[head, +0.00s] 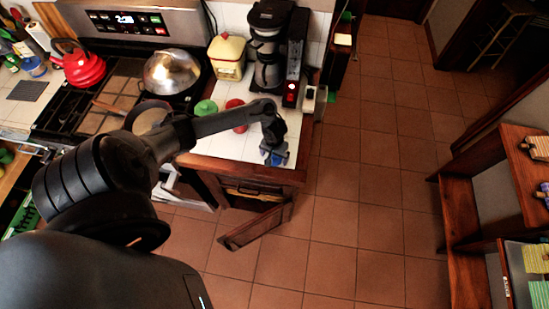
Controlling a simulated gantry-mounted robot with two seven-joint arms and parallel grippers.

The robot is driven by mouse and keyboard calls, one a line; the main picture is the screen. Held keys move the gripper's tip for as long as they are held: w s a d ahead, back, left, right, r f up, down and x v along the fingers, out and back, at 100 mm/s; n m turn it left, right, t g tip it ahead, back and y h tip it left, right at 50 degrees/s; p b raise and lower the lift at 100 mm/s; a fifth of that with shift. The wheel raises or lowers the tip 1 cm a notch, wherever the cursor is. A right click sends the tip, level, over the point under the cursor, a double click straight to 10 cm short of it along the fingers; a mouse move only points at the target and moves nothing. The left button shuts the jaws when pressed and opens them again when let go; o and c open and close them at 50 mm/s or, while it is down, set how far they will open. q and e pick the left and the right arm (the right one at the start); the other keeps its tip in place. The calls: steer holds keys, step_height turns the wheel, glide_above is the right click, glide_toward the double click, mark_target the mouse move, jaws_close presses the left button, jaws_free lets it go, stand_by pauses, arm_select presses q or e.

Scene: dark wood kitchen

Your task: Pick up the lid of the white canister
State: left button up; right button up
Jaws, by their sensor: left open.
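A white canister (228,72) with a yellowish lid (227,47) stands at the back of the white counter, left of the coffee maker. The lid appears to sit on top of it. My left gripper (275,158) is open near the counter's front right corner, well to the front and right of the canister and apart from it. Nothing shows clearly between its fingers. My right gripper is not in view.
A green item (205,107) and a red item (236,106) stand on the counter, partly behind my left arm. A black coffee maker (268,45) stands at the back. A pan with a domed metal lid (172,72) is on the stove. A cabinet door (256,226) hangs open below.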

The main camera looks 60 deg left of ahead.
arm_select(q)
steer(key=c, duration=1.1)
steer(key=shift+r, duration=0.2)
